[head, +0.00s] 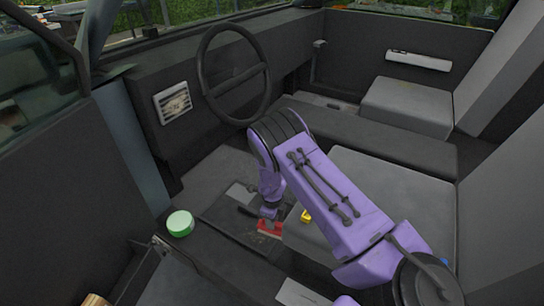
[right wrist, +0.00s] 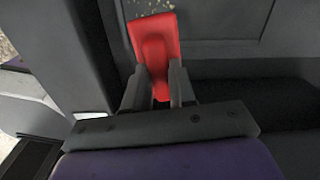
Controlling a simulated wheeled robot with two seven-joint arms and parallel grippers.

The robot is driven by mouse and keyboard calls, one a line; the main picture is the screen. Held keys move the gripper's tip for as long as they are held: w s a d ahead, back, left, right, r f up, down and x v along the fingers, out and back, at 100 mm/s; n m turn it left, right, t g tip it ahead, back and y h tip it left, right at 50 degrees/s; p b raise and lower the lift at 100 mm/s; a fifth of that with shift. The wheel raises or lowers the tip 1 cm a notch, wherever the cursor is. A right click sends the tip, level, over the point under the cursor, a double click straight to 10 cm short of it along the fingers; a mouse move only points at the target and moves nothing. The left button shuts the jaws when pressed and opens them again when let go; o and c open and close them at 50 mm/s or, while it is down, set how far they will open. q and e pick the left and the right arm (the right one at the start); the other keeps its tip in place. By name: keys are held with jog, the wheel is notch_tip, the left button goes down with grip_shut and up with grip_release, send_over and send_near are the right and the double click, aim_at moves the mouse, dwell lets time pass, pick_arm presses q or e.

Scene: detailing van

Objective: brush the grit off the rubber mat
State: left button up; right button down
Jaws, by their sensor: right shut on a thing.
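My right gripper (head: 269,213) reaches down into the driver's footwell and is shut on a red brush (head: 270,228). In the right wrist view the two fingers (right wrist: 157,88) grip the brush's red body (right wrist: 155,48) from both sides. Its bristles cannot be made out. The dark rubber mat (head: 226,205) lies on the footwell floor, partly hidden by my right arm. In the wrist view the mat (right wrist: 225,22) is beyond the brush, with pale grit (right wrist: 143,8) at the top edge. I cannot tell whether the brush touches the mat. My left gripper is not in view.
The steering wheel (head: 233,74) stands above the footwell. A small yellow thing (head: 306,216) lies right of the brush, by the seat (head: 395,190). The dark sill runs along the near side.

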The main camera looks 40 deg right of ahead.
notch_tip(320, 180, down, 6)
jog(key=b, duration=0.5)
jog(key=shift+b, duration=0.35)
jog(key=shift+r, duration=0.15)
jog(key=shift+f, duration=0.6)
